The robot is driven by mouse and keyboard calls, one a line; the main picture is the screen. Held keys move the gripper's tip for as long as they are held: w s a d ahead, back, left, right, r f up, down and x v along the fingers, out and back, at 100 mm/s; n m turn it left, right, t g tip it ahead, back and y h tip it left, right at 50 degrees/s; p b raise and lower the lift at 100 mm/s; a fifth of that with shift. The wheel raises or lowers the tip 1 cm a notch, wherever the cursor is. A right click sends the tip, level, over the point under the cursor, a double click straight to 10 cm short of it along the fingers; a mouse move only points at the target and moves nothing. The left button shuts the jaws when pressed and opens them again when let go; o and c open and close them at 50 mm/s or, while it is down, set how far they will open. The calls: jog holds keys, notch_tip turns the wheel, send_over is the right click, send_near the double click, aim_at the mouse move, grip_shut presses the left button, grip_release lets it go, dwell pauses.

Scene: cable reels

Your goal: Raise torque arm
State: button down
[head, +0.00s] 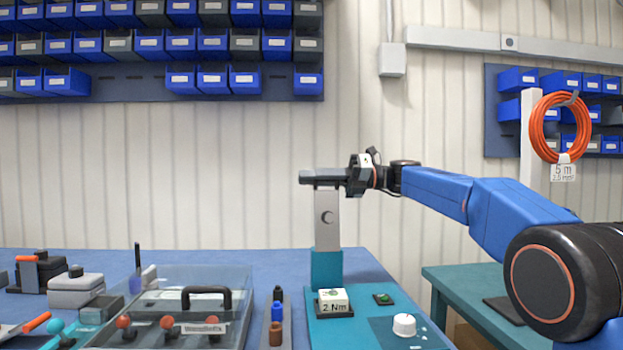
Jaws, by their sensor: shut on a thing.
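The torque stand has a teal foot (327,268) and a grey upright column (326,225) with a round boss on its face. The torque arm (312,177), a dark grey bar, lies about level across the column's top. My gripper (343,175) reaches in from the right at the bar's height and is shut on the torque arm. The fingertips are small and blend with the bar, so the exact grip is hard to see. A "2 Nm" card (333,301) stands in front of the foot.
A white knob (404,325) and a green button (383,298) sit on the teal plate. A clear-lidded case (190,285) with a black handle stands to the left. An orange cable coil (560,127) hangs on a white post (530,165) behind my arm.

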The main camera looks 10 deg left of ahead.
jog(key=shift+w+f, duration=0.15)
jog(key=shift+f, duration=0.05)
jog(key=c, duration=2.1)
grip_release()
jog(key=v, duration=1.7)
jog(key=shift+d+r, duration=0.15)
jog(key=shift+d, duration=0.1)
